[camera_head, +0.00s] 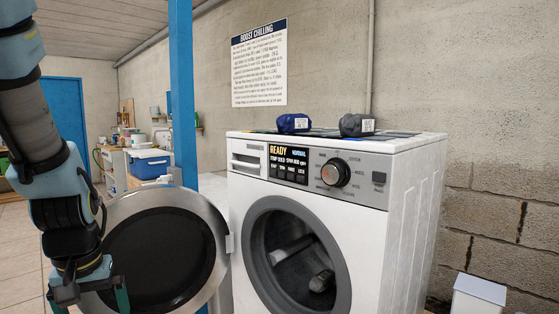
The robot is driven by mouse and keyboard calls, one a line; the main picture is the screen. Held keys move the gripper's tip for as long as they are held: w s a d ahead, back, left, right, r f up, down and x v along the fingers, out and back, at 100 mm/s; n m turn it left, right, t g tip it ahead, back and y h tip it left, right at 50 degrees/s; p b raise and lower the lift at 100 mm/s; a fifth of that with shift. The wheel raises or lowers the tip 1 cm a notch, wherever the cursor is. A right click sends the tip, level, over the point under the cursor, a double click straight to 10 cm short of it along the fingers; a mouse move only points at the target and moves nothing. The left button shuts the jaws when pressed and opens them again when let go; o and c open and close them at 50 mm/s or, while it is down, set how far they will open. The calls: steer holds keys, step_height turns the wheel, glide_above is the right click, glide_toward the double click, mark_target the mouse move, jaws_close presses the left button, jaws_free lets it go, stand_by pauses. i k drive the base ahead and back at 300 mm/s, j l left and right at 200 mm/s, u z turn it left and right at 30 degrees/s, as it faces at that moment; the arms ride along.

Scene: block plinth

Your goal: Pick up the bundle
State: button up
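A blue bundle (287,123) with a white label lies on top of the white washing machine (410,175). A dark grey bundle (350,124) with a white label lies to its right, apart from it. A grey bundle-like item (321,281) and a pale item (289,251) show inside the drum; I cannot tell exactly what they are. My gripper (88,296) is at the lower left, pointing down, in front of the open round door. Its fingers are spread with nothing seen between them, and their tips are near the bottom edge of the picture. It is well away from both bundles.
The washer's round door (219,243) stands open to the left. A blue post (181,90) rises behind it. A white bin (479,294) is at the lower right. A blue-and-white cooler (150,163) and a cluttered bench stand at the back left.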

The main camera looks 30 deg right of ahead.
mark_target(358, 125)
steer(key=z, duration=1.45)
